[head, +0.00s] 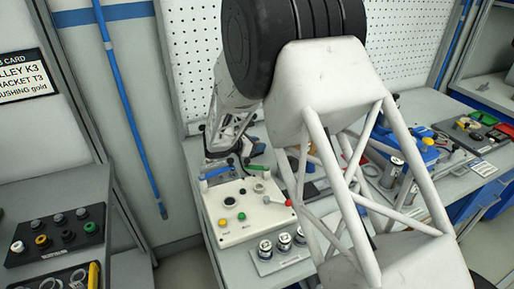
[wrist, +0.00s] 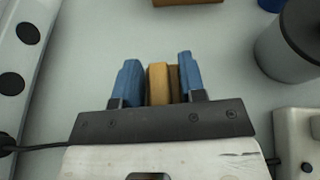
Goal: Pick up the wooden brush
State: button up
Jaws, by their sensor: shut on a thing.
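In the wrist view my gripper (wrist: 157,76) has two blue fingers, with the wooden brush (wrist: 158,84) between them. The brush shows as a tan wooden piece with a darker brown strip along its right side. The jaws are shut on it, over a pale grey surface. Most of the brush is hidden by the gripper body, and I cannot tell whether it touches the surface. In the head view my own arm fills the middle, and I cannot make out the brush or fingertips clearly.
In the wrist view a grey cylinder (wrist: 290,45) stands at right, and a brown block (wrist: 187,2) lies at the top edge. In the head view a white control box (head: 248,208) with a red lever and a tray of small round parts (head: 282,246) sit on the bench.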

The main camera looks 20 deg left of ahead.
notch_tip(320, 180, up, 9)
dwell(0.5)
dwell(0.5)
